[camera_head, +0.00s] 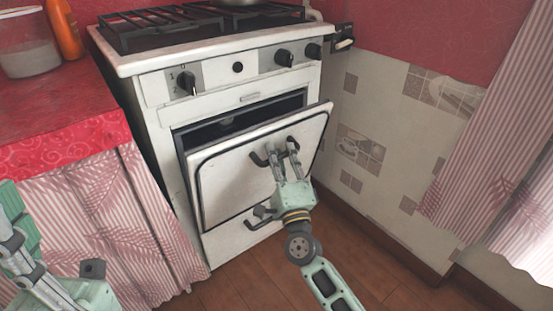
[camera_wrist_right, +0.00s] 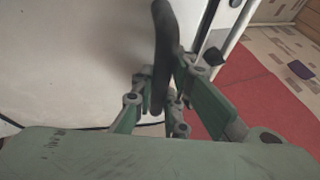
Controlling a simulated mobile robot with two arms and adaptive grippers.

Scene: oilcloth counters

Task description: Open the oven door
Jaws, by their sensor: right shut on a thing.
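The white oven (camera_head: 225,100) stands in the middle of the head view. Its door (camera_head: 235,170) is tilted partly open, with a dark gap showing along its top. My right gripper (camera_head: 284,153) is at the door's front, shut on the dark curved door handle (camera_head: 262,160). In the right wrist view the handle (camera_wrist_right: 164,50) runs between the fingers of the gripper (camera_wrist_right: 163,100). My left gripper (camera_head: 30,265) shows in part at the lower left, in front of the curtained counter, away from the oven. Its fingertips are not clear.
A red oilcloth counter (camera_head: 60,110) with a striped curtain is left of the oven, holding a clear container (camera_head: 28,45) and an orange bottle (camera_head: 63,28). A lower drawer handle (camera_head: 262,216) sits below the door. The tiled wall (camera_head: 385,150) is close on the right. Wooden floor is free in front.

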